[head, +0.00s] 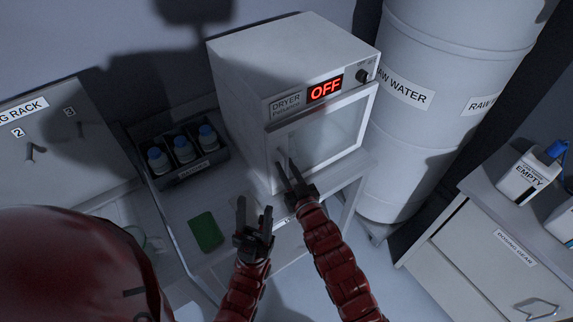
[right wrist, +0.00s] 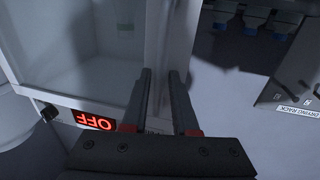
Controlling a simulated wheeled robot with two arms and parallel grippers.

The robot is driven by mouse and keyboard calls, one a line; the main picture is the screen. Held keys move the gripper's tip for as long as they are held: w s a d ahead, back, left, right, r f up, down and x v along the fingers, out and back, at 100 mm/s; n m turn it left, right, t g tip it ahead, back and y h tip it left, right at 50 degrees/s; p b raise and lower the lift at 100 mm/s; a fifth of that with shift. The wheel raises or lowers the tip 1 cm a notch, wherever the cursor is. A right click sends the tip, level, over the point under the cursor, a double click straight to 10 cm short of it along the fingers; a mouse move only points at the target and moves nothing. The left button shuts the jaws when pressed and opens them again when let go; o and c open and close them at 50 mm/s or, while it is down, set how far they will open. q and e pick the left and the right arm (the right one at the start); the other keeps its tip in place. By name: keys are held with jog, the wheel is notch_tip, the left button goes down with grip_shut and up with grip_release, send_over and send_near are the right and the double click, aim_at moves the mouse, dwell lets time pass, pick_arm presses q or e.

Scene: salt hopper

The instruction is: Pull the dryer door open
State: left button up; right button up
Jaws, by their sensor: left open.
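The dryer (head: 300,60) is a white box with a red OFF display. Its door (head: 325,130) has a light frame and a grey window, and looks closed in the head view. The door also shows in the right wrist view (right wrist: 75,45). My right gripper (head: 287,165) is at the left side of the door front, by the pale upright handle (head: 292,145). In the right wrist view its fingers (right wrist: 160,75) stand a narrow gap apart, with a pale strip between them; contact is unclear. My left gripper (head: 254,208) is open and empty, below and left of the door.
A dark rack with several blue-capped bottles (head: 183,150) stands left of the dryer, and a green block (head: 206,231) lies in front of it. A raw water barrel (head: 430,100) stands close on the right. A drawer cabinet (head: 490,250) is at the far right.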

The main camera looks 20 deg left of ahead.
grip_shut()
dwell(1.5)
